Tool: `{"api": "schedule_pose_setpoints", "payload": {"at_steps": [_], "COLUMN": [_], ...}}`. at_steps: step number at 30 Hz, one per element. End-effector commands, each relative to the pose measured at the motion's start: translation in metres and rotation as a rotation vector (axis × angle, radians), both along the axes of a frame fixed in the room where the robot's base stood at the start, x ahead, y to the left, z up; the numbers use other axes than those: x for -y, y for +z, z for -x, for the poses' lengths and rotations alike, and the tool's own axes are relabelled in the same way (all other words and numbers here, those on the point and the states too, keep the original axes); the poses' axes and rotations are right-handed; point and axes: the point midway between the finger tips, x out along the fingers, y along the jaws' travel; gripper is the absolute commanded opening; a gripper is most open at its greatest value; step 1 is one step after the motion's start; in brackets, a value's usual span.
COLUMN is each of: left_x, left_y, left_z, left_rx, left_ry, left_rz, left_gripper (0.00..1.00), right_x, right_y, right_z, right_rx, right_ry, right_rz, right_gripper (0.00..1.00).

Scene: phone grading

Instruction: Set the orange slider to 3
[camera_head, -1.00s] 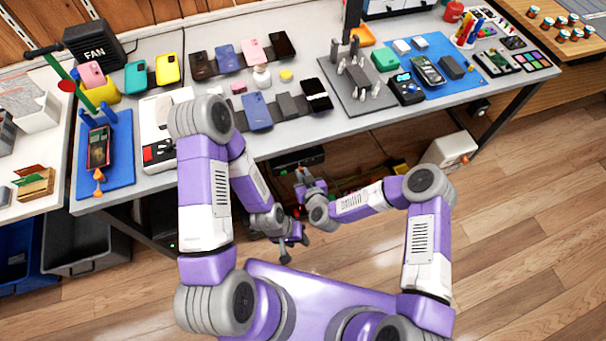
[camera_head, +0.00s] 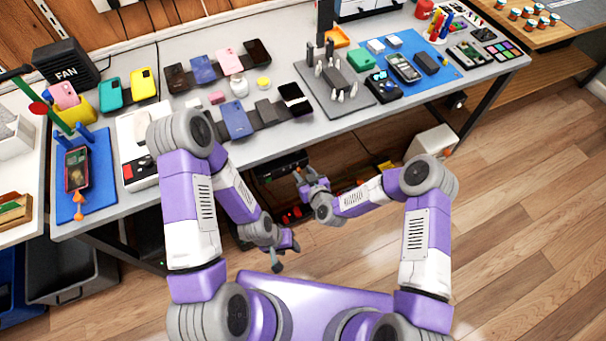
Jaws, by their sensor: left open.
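A small orange piece (camera_head: 78,203) stands at the front end of the blue mat (camera_head: 99,188) on the left of the table. It may be the orange slider, but no scale or number on it can be read. My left gripper (camera_head: 286,256) is open and empty, low in front of the table's front edge, well to the right of the orange piece. My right gripper (camera_head: 302,176) is higher, also in front of the table edge. Its jaws are too small to judge. Neither gripper touches anything on the table.
A phone (camera_head: 77,168) lies on the blue mat beside blue posts. A white device (camera_head: 139,172) stands right of it, partly behind my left arm. Several phones lie across the table (camera_head: 290,140).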

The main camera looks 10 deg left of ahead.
Motion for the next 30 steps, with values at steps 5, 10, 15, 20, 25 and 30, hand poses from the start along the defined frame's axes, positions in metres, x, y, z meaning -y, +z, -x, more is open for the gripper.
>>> {"api": "schedule_pose_setpoints", "payload": {"at_steps": [5, 10, 15, 20, 25, 30], "left_x": [0.000, 0.000, 0.000, 0.000, 0.000, 0.000], "left_y": [0.001, 0.008, 0.017, 0.022, 0.023, 0.022], "left_z": [0.000, 0.000, 0.000, 0.000, 0.000, 0.000], "left_rx": [0.000, 0.000, 0.000, 0.000, 0.000, 0.000], "left_ry": [0.000, 0.000, 0.000, 0.000, 0.000, 0.000], "left_rz": [0.000, 0.000, 0.000, 0.000, 0.000, 0.000], "left_gripper": [0.43, 0.43, 0.43, 0.43, 0.43, 0.43], "right_x": [-0.001, 0.008, 0.024, 0.035, 0.039, 0.039], "right_y": [0.001, 0.009, 0.021, 0.028, 0.029, 0.029], "right_z": [0.002, 0.015, 0.038, 0.053, 0.058, 0.058], "right_rx": [-0.001, -0.001, -0.003, -0.001, 0.000, 0.000], "right_ry": [0.003, 0.005, 0.003, 0.002, 0.000, 0.000], "right_rz": [0.000, 0.000, 0.001, 0.001, 0.000, 0.000], "right_gripper": [0.40, 0.40, 0.40, 0.40, 0.40, 0.40]}}
